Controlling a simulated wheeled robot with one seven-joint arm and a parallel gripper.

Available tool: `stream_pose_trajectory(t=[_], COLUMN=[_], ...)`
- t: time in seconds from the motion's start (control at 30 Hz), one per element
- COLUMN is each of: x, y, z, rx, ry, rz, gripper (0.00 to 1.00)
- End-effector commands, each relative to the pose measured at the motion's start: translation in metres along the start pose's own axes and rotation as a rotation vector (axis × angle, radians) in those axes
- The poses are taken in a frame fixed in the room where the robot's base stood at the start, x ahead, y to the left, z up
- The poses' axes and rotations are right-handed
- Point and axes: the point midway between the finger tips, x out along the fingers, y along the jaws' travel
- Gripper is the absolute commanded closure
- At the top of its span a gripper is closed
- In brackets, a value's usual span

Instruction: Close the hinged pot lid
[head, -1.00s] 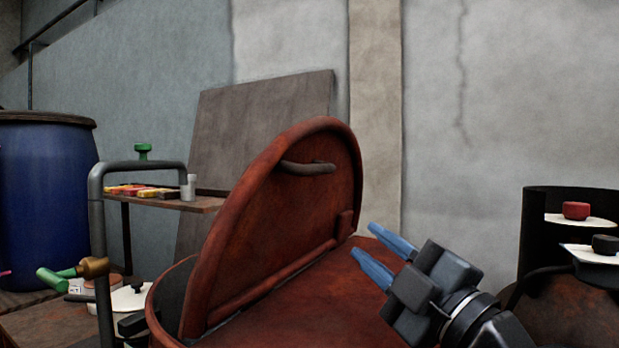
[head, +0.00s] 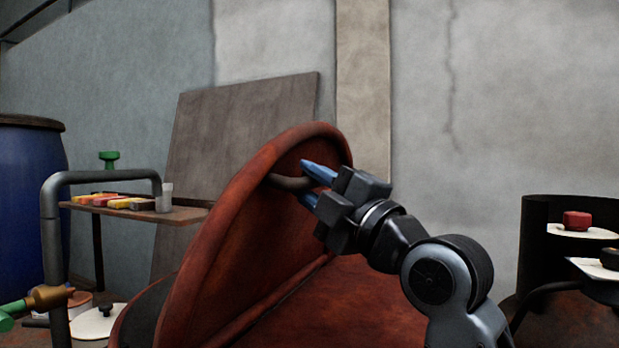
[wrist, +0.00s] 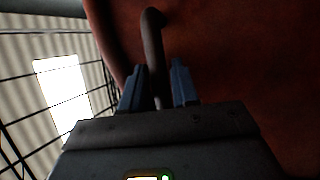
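The hinged pot lid (head: 235,235) is a rust-red disc standing raised and tilted on the red pot (head: 365,295). Its dark bar handle (head: 283,183) is near the top of the lid. My gripper (head: 308,182) is at the handle, with its blue fingers apart. In the wrist view the handle (wrist: 153,55) runs down between the two fingers (wrist: 158,88), with a gap visible on at least the right side. Contact with the left finger cannot be told. The lid's red face (wrist: 240,70) fills the right of that view.
A grey pipe rail (head: 52,230) and a small shelf (head: 140,212) with coloured blocks stand left of the pot. A blue barrel (head: 30,200) is at far left. A black housing (head: 540,235) with red and black knobs stands at right. A brown board leans behind.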

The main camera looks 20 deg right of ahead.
Motion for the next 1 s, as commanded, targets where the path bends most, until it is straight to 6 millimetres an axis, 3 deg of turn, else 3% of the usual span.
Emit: stream_pose_trajectory(t=[0.33, 0.63, 1.0], x=[0.0047, 0.0045, 0.0044], y=[-0.0001, -0.0003, -0.0007], z=[0.0001, 0.0001, 0.0], rx=[0.0, 0.0, 0.0], ry=[-0.001, -0.001, 0.0], rz=[0.001, 0.0, -0.001], gripper=[0.71, 0.99, 1.0])
